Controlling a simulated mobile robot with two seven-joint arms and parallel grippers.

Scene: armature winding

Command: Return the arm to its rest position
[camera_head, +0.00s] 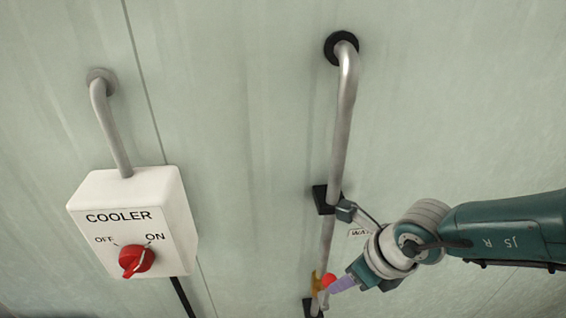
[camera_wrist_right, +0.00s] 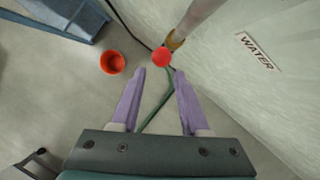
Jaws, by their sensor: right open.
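My right arm (camera_head: 500,228) comes in from the right in the head view. Its gripper (camera_head: 335,287) is close to a red ball-shaped knob beside a brass fitting (camera_head: 317,283) on the wall pipe. In the right wrist view my right gripper (camera_wrist_right: 160,100) has its two purple fingers apart with nothing between them but a view of the floor and a green hose. The red knob (camera_wrist_right: 161,57) lies just beyond the fingertips there. My left gripper is in neither view.
A white COOLER box (camera_head: 135,222) with a red knob (camera_head: 136,260) is on the wall at left. A metal pipe (camera_head: 345,120) runs down the wall. The wrist view shows an orange bucket (camera_wrist_right: 112,63), a WATER label (camera_wrist_right: 258,52) and a blue structure (camera_wrist_right: 60,15).

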